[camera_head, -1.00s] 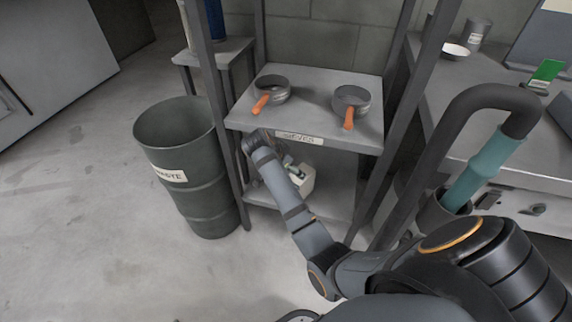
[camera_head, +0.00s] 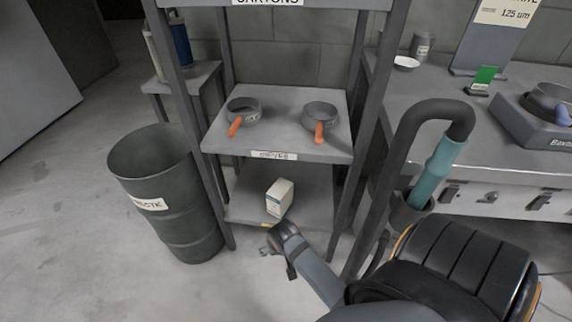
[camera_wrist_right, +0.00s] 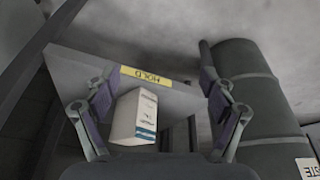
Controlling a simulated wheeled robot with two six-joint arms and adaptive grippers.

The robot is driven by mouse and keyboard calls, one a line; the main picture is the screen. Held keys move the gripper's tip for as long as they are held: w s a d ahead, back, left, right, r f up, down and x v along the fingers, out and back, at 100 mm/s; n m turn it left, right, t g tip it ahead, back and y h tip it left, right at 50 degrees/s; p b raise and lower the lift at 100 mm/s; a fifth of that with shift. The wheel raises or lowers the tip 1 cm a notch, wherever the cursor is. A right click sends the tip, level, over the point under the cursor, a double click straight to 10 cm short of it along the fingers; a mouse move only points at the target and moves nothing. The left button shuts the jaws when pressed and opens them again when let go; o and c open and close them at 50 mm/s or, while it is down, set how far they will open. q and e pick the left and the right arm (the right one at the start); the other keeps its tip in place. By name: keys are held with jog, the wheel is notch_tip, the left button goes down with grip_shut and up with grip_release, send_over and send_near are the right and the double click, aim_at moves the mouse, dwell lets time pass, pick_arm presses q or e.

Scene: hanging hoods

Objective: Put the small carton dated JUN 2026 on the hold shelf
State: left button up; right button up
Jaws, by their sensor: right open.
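A small white carton (camera_head: 279,197) stands on the bottom shelf (camera_head: 319,205) of the rack. It also shows in the right wrist view (camera_wrist_right: 134,117), with a teal band and print too small to read as a date. That shelf's front edge has a yellow label reading HOLD (camera_wrist_right: 145,77). My right gripper (camera_head: 271,247) is in front of and below the shelf edge, apart from the carton. In the right wrist view its fingers (camera_wrist_right: 157,105) are spread wide and nothing is between them in their grip. My left gripper is not in view.
A shelf labelled SIEVES (camera_head: 275,155) above holds two orange-handled pans (camera_head: 243,112). A dark waste drum (camera_head: 165,190) stands left of the rack. A bench (camera_head: 440,120) with a instrument stands right. Rack posts flank the bottom shelf; the floor in front is clear.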

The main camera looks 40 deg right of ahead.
jog(key=s+a+n+y, duration=0.2)
jog(key=s+a+n, duration=0.3)
jog(key=s, duration=0.5)
jog(key=shift+t+y, duration=0.3)
jog(key=shift+y, duration=0.1)
jog(key=shift+a, duration=0.1)
pick_arm(q)
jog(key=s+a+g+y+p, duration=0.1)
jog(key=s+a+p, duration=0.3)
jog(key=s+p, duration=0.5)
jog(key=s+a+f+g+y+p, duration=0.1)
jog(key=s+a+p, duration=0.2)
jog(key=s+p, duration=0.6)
jog(key=p, duration=1.4)
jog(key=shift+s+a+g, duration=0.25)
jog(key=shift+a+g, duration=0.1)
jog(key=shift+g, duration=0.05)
pick_arm(e)
jog(key=s+d+g, duration=0.1)
jog(key=s+d, duration=0.1)
jog(key=s, duration=0.4)
jog(key=s+d+g+h, duration=0.1)
jog(key=s+d, duration=0.2)
jog(key=s, duration=0.3)
jog(key=s+d+f+h, duration=0.1)
jog(key=s+d, duration=0.1)
jog(key=s, duration=0.4)
jog(key=shift+s+d+g, duration=0.25)
jog(key=shift+d+g, duration=0.1)
jog(key=shift+g, duration=0.05)
